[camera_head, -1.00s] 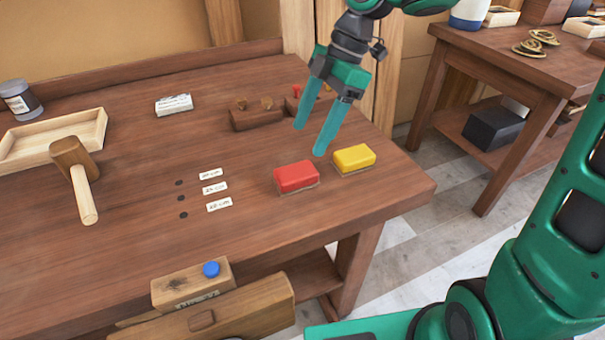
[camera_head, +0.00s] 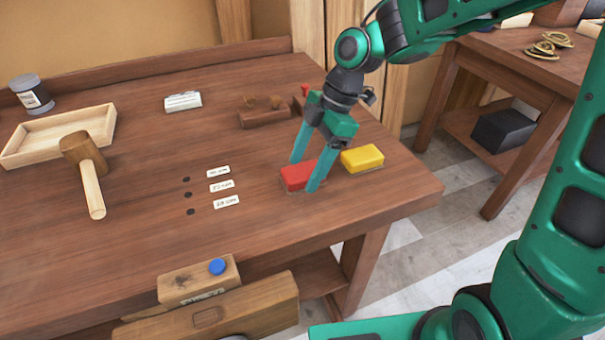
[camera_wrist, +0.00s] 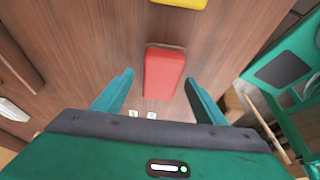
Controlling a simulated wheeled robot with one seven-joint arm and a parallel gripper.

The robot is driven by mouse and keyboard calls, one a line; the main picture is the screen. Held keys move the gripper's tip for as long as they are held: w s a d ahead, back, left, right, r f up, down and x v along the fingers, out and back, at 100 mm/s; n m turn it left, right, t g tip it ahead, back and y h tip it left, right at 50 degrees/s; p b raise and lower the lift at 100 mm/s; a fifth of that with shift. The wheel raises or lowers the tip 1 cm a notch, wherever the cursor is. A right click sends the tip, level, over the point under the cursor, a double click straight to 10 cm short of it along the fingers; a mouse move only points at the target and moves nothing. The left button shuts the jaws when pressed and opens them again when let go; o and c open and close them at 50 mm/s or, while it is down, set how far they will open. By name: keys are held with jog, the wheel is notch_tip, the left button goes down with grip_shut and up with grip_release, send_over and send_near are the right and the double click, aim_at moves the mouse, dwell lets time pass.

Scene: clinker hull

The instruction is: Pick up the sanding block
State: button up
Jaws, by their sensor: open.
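A red block (camera_head: 297,176) with a thin pale base lies on the workbench; it also shows in the wrist view (camera_wrist: 163,73). A similar yellow block (camera_head: 362,158) lies just to its right, and its edge shows at the top of the wrist view (camera_wrist: 181,3). Which block the task means cannot be told from the frames. My gripper (camera_head: 303,174) is open, its two teal fingers pointing down at the red block. In the wrist view my gripper (camera_wrist: 160,92) has one finger on each side of the red block's line, with gaps; nothing is held.
The workbench (camera_head: 140,228) carries a mallet (camera_head: 89,174), a shallow wooden tray (camera_head: 60,137), a jar (camera_head: 32,94), small labels (camera_head: 222,186) and a wooden rack (camera_head: 264,118). The bench's middle is mostly clear.

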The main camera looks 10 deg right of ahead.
jog(key=c, duration=1.2)
jog(key=shift+r, duration=0.2)
